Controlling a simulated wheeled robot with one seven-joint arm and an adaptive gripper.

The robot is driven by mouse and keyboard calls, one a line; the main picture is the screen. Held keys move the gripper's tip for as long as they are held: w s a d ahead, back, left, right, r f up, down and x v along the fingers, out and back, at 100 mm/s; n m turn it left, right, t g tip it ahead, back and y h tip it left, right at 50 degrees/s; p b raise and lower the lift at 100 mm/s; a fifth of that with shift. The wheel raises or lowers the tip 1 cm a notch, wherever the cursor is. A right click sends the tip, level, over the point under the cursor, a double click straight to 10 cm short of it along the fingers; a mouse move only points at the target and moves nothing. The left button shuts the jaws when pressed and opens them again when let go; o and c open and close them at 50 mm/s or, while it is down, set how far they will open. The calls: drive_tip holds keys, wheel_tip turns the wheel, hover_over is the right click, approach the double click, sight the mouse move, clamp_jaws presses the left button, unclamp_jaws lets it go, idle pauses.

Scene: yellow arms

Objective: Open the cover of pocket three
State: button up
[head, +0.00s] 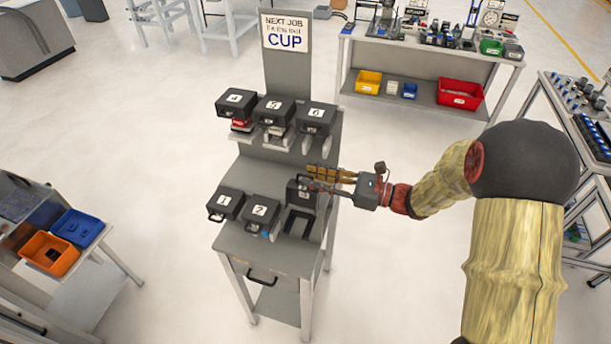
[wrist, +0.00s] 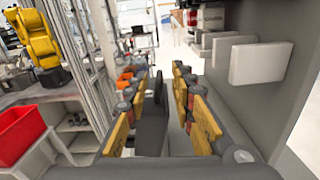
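My gripper (head: 318,181) reaches in from the right beside the raised cover. In the wrist view my gripper (wrist: 160,115) has its yellow-padded fingers spread apart. A dark upright plate (wrist: 154,112), apparently the cover, stands between them, closer to the left finger, with a gap on the right. Whether the left finger touches it is unclear.
Pockets one (head: 225,201) and two (head: 260,211) have lowered covers to the left. Several covered pockets (head: 274,107) sit on the upper shelf, under a sign (head: 285,32) reading CUP. The grey upright panel (wrist: 245,105) is close on the right in the wrist view.

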drive_tip(key=shift+x, duration=1.35)
drive_tip(key=shift+c, duration=0.9)
drive_tip(key=c, duration=0.4)
clamp_jaws()
